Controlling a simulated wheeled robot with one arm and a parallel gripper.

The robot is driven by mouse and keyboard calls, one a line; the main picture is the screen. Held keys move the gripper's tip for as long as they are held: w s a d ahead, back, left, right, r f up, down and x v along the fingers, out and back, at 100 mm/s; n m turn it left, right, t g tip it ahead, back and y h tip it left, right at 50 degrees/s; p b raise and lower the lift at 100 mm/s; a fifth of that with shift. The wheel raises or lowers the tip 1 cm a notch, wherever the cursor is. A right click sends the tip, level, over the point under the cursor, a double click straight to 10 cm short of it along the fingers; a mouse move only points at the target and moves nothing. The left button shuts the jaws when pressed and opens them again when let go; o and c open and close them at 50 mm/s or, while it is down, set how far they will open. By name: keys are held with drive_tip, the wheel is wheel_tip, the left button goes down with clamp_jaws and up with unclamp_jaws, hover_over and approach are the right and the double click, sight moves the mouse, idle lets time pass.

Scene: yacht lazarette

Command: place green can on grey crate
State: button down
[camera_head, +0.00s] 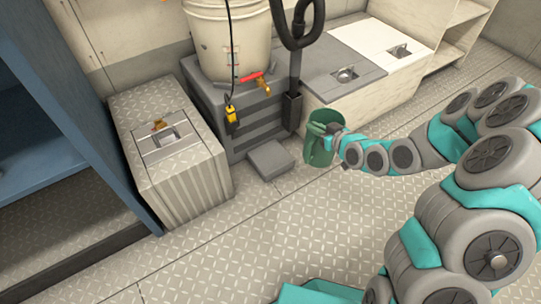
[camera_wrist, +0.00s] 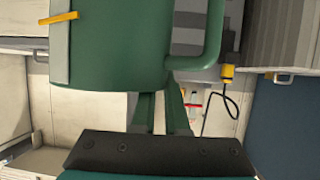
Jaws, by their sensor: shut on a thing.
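The green can (camera_head: 318,148) is a watering-can-like vessel with a side handle. My gripper (camera_head: 334,138) is shut on it and holds it above the floor, right of the centre. In the wrist view the can (camera_wrist: 130,45) fills the upper middle, with its handle at the right and a yellow strip at the left. My gripper's fingers (camera_wrist: 165,108) reach up to its lower edge. A dark grey ribbed crate (camera_head: 258,138) stands under the cream barrel at the back. A low, small grey block (camera_head: 272,160) lies on the floor in front of it. Which one is the grey crate is unclear.
The cream barrel (camera_head: 228,45) has a red-handled tap (camera_head: 254,78) and a hanging yellow device (camera_head: 232,116). A pale ribbed chest (camera_head: 170,160) stands left, beside a blue shelf (camera_head: 45,130). A black hose (camera_head: 296,50) hangs behind the can. Open floor (camera_head: 240,235) lies in front.

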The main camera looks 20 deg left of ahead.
drive_tip(key=s+a+f+n+g+y, duration=0.25)
drive_tip(key=s+a+f, duration=0.35)
drive_tip(key=s+a, duration=0.35)
drive_tip(key=w+a+f+b, duration=0.4)
drive_tip(key=w+a, duration=0.5)
drive_tip(key=w, duration=0.3)
drive_tip(key=shift+f+h+b, duration=0.3)
drive_tip(key=shift+f+h, duration=0.05)
drive_tip(key=shift+f, duration=0.2)
drive_tip(key=shift+a, duration=0.1)
drive_tip(key=c, duration=0.9)
unclamp_jaws()
